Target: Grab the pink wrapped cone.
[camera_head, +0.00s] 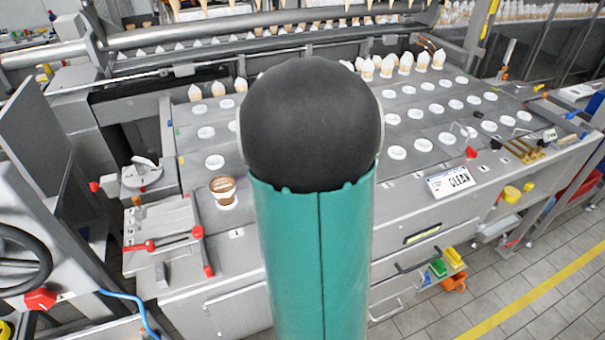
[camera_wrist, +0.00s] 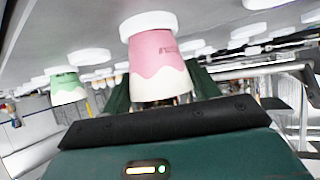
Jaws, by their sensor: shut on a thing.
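The pink wrapped cone (camera_wrist: 160,52) is in the middle of the wrist view, with a white wavy band at its lower edge in the picture. A round white disc (camera_wrist: 148,24) is at its upper end. My gripper (camera_wrist: 160,88) is shut on the cone, with green fingers on its left and right sides. The cone's far end is partly hidden behind my dark gripper body. In the head view, my green and black arm hides the gripper and the pink cone.
A green wrapped cone (camera_wrist: 67,88) is at left in the wrist view. In the head view, a brown cone (camera_head: 224,190) stands left of my arm. Several white-topped cones (camera_head: 405,63) line the back of the grey machine top (camera_head: 330,235), which holds rows of white discs.

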